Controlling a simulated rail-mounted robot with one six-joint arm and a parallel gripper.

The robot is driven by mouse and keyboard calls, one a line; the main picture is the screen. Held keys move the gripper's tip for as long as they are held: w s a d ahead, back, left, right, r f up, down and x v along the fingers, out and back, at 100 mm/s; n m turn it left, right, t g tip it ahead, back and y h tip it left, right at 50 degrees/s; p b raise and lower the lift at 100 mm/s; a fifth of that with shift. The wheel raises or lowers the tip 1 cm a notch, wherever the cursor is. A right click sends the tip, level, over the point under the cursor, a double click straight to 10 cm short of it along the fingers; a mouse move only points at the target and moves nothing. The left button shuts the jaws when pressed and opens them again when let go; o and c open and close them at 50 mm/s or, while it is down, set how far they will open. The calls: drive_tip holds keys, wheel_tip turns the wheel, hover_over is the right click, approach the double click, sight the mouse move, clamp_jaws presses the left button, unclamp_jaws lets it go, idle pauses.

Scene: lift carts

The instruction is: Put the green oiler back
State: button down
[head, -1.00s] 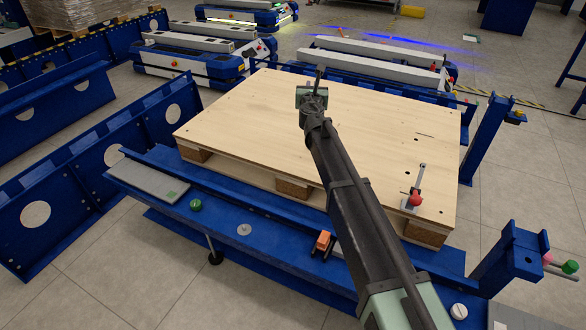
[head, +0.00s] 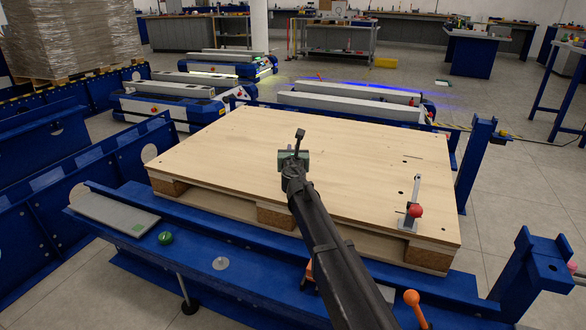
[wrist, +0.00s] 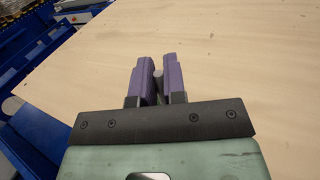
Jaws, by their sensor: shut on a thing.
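My gripper (head: 297,152) is above the pale wooden board (head: 225,150). In the wrist view its two purple fingers (wrist: 158,80) are shut on a dark grey thing (wrist: 158,78), mostly hidden between them. A dark stem (head: 299,136) sticks up at the gripper in the head view; I cannot tell what it belongs to. A small round green thing (head: 165,238) stands on the blue ledge at the front left, apart from the gripper; I cannot tell whether it is the oiler. A grey plate (head: 110,210) with a small green patch lies left of it.
A red-knobbed clamp (head: 413,208) stands on the board's right part. An orange-knobbed lever (head: 412,298) rises at the front. A blue post (head: 475,165) is at the right and another blue bracket (head: 535,275) at the front right. Low carts (head: 345,100) stand behind the board.

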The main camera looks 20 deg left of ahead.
wheel_tip(320, 180, down, 3)
drive_tip(key=shift+f+b, duration=0.2)
drive_tip(key=shift+b, duration=0.7)
drive_tip(key=shift+r, duration=0.3)
drive_tip(key=c, duration=1.6)
unclamp_jaws()
drive_tip(key=shift+f, duration=0.25)
drive_tip(key=shift+c, duration=0.2)
drive_tip(key=o, duration=0.5)
drive_tip(key=shift+r, duration=0.1)
drive_tip(key=shift+c, duration=0.2)
drive_tip(key=shift+r+p, duration=0.3)
drive_tip(key=shift+p, duration=0.1)
drive_tip(key=v, duration=1.2)
drive_tip(key=shift+f, duration=0.2)
drive_tip(key=shift+a, duration=0.1)
